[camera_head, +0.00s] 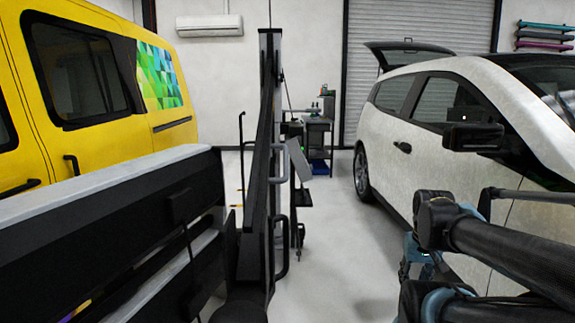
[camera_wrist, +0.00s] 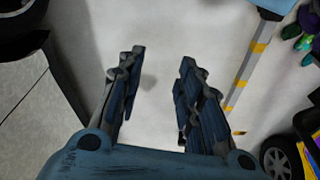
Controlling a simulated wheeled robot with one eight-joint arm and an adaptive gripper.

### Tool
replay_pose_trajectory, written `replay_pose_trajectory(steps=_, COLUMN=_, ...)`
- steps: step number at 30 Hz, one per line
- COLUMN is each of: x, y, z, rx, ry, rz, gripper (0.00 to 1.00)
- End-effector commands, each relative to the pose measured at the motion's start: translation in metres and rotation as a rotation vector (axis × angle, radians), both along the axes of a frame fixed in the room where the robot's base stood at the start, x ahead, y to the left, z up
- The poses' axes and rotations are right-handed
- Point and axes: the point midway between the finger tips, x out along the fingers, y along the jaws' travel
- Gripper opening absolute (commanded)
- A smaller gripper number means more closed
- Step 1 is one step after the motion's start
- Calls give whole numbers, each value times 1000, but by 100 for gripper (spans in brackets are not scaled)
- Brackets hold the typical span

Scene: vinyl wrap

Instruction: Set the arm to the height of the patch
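A patch of green, blue and teal triangles (camera_head: 160,77) is on the side of the yellow van (camera_head: 100,130) at the upper left of the head view, behind the van's dark window. I cannot tell whether this is the patch the task means. My arm is at the lower right of the head view, beside the white car. My gripper is partly hidden there behind my arm links. In the wrist view my gripper (camera_wrist: 161,57) has its two blue fingers apart with only pale floor between them. It is empty and far from the van.
The white car (camera_head: 425,185) stands close to my arm on the right. A tall black machine (camera_head: 262,180) with a long bed (camera_head: 120,190) stands between me and the van. A small workbench (camera_head: 318,128) is at the back. Pale floor (camera_head: 340,240) is clear in the middle.

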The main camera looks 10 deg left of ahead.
Motion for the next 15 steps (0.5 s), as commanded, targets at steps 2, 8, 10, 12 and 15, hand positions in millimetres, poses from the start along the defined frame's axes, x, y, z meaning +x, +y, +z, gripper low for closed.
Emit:
replay_pose_trajectory(steps=2, x=0, y=0, z=0, rx=0, ry=0, rz=0, gripper=33)
replay_pose_trajectory(steps=8, x=0, y=5, z=20, rx=6, ry=-9, rz=10, gripper=38)
replay_pose_trajectory(steps=10, x=11, y=10, z=38, rx=14, ry=-4, rz=20, gripper=38)
replay_pose_trajectory(steps=12, x=26, y=19, z=63, rx=24, ry=2, rz=32, gripper=38)
replay_pose_trajectory(steps=15, x=51, y=36, z=104, rx=40, ry=14, rz=55, gripper=38)
